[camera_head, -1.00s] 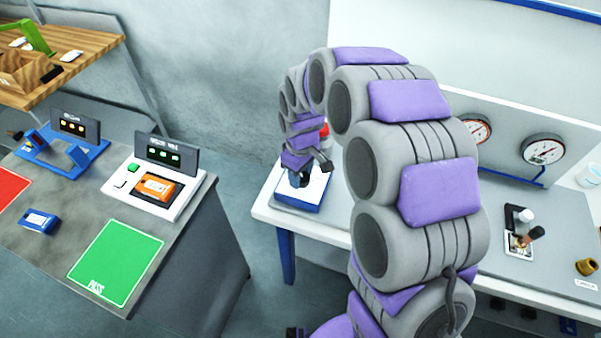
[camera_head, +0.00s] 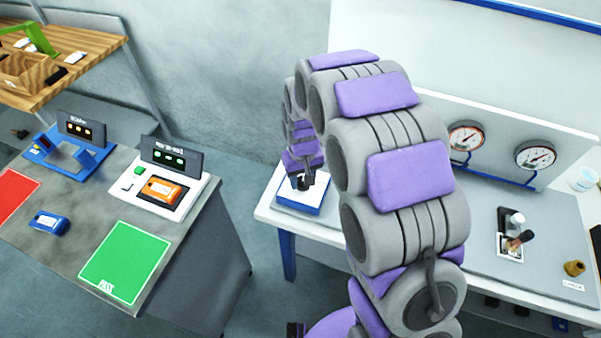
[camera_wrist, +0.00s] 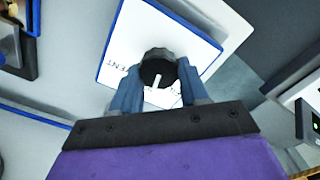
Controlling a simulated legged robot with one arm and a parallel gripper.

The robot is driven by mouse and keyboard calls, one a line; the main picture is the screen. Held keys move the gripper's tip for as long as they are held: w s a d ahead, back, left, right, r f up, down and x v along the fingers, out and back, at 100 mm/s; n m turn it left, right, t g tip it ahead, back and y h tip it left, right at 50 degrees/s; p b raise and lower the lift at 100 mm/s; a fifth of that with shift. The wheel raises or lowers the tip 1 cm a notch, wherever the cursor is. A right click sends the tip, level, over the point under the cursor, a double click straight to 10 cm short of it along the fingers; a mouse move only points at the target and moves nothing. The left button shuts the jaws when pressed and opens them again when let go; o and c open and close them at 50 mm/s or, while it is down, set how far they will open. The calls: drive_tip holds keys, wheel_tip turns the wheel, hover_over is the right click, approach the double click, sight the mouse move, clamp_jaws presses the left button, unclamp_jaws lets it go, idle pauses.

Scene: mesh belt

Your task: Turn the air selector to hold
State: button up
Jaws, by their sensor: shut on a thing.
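The air selector is a dark round knob (camera_wrist: 158,66) with a white pointer, set on a white plate with a blue edge (camera_wrist: 120,50). In the wrist view the letters "ENT" show on the plate beside the knob; other labels are hidden or too small to read. My gripper (camera_wrist: 158,80) is shut on the knob, one finger on each side. The white pointer points toward my gripper's palm. In the head view my gripper (camera_head: 303,181) is over the white and blue plate (camera_head: 290,205) at the left end of the white table, and it hides most of the knob.
The white table (camera_head: 400,240) also bears two gauges (camera_head: 535,155), a small lever panel (camera_head: 511,240) and a brass fitting (camera_head: 574,268). A grey bench (camera_head: 75,205) at left holds an orange device (camera_head: 160,190), a blue device (camera_head: 49,222) and a green pad (camera_head: 125,262). A floor gap separates them.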

sight(302, 180)
drive_tip(key=shift+s+d+m+p, duration=0.15)
drive_tip(key=shift+m+p, duration=0.4)
drive_tip(key=shift+m, duration=0.55)
drive_tip(key=shift+f, duration=0.1)
drive_tip(key=o, duration=0.9)
drive_tip(key=shift+s, duration=0.1)
drive_tip(key=shift+o, duration=0.8)
wheel_tip(302, 180, up, 17)
drive_tip(key=p, duration=0.2)
drive_tip(key=shift+w+a+r, duration=0.2)
